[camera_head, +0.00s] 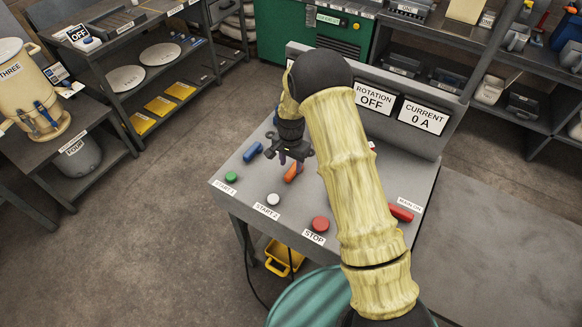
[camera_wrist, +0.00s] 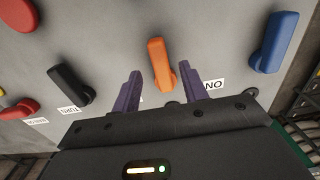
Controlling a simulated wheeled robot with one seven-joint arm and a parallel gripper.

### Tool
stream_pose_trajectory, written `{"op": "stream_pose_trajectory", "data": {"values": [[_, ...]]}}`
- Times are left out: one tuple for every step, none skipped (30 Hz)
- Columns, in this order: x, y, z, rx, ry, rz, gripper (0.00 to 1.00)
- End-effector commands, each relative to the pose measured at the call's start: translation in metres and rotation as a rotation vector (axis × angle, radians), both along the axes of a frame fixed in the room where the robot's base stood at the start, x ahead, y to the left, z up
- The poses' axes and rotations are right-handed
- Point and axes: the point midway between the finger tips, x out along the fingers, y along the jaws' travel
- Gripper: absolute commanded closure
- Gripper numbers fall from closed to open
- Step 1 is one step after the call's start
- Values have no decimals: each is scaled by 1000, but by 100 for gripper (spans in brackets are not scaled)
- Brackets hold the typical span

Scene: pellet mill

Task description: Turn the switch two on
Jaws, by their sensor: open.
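The orange switch handle (camera_wrist: 160,65) stands on the grey control panel, between the two purple fingers of my gripper (camera_wrist: 160,68) in the wrist view. The fingers are apart, with a gap on each side of the handle. In the head view my gripper (camera_head: 291,160) is over the orange handle (camera_head: 292,174), partly hiding it. A blue switch handle (camera_wrist: 274,42) is to the right in the wrist view and also shows in the head view (camera_head: 252,151). A black handle (camera_wrist: 72,84) is left of the orange one. No label reading "two" is legible beside the handles.
The panel front has a green button (camera_head: 231,176), a white button (camera_head: 273,199) and a red STOP button (camera_head: 320,224). A red handle (camera_head: 401,213) is at the right. Displays behind read ROTATION OFF (camera_head: 374,97) and CURRENT 0 A (camera_head: 422,116).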

Motion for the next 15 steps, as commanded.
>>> {"op": "stream_pose_trajectory", "data": {"values": [[-1,0,-7,-1,6,0,56],[-1,0,-12,-1,4,0,56],[-1,0,-17,0,4,0,56],[-1,0,-21,-1,4,0,56],[-1,0,-24,-1,3,0,56],[0,0,-29,0,2,0,56],[0,0,-32,0,1,0,56],[0,0,-34,0,1,0,56],[0,0,-37,0,1,0,56],[0,0,-38,0,1,0,56],[-1,0,-40,0,1,0,56],[0,0,-41,0,1,0,56],[0,0,-41,1,1,0,56],[0,0,-41,0,0,0,56],[0,0,-41,0,0,0,56]]}}
